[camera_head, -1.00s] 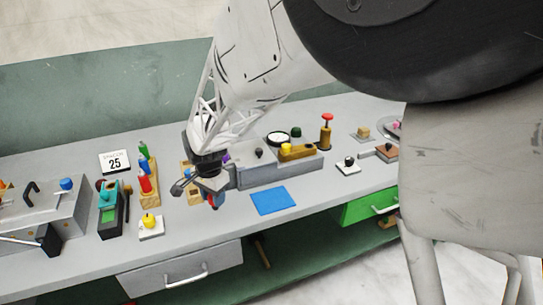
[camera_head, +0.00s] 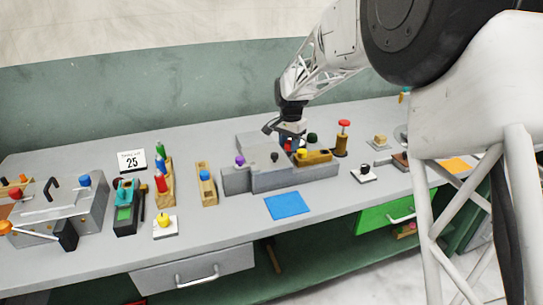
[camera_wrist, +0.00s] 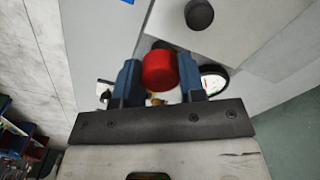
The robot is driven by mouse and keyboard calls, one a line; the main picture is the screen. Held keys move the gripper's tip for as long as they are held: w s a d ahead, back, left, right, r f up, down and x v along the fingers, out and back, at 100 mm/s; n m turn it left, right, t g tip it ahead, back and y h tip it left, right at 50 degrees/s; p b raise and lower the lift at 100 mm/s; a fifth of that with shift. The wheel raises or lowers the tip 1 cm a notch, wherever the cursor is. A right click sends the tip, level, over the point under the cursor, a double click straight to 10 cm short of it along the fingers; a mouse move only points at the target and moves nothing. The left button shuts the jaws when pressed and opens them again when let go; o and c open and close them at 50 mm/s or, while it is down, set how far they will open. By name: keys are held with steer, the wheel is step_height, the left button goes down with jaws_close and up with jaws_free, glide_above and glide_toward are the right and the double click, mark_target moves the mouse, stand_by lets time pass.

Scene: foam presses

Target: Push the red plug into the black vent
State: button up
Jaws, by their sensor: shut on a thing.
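The red plug (camera_wrist: 160,72) is held between the two blue fingers of my gripper (camera_wrist: 158,84) in the wrist view. In the head view my gripper (camera_head: 291,142) is over the grey stepped block, and a small bit of red plug (camera_head: 287,147) shows at its fingers. A round dark knob (camera_wrist: 199,15) is at the top of the wrist view, apart from the plug. A small black knob (camera_head: 275,157) stands on the block in the head view. I cannot make out the black vent for certain; the gripper may hide it.
A round gauge (camera_wrist: 214,80) is close by the right finger. A wooden holder with a yellow knob (camera_head: 303,154) and a dark green dome (camera_head: 312,138) are close right of my gripper. A purple knob (camera_head: 240,160) is left. A blue mat (camera_head: 287,205) lies clear in front.

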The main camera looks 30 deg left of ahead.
steer(key=w+d+r, duration=0.3)
steer(key=w+d, duration=0.6)
steer(key=w, duration=0.4)
steer(key=shift+r, duration=0.2)
steer(key=shift+d, duration=0.1)
steer(key=shift+f, duration=0.15)
steer(key=shift+f, duration=2.75)
steer(key=shift+f, duration=1.95)
steer(key=o, duration=1)
steer(key=shift+r, duration=0.1)
steer(key=shift+r, duration=3.8)
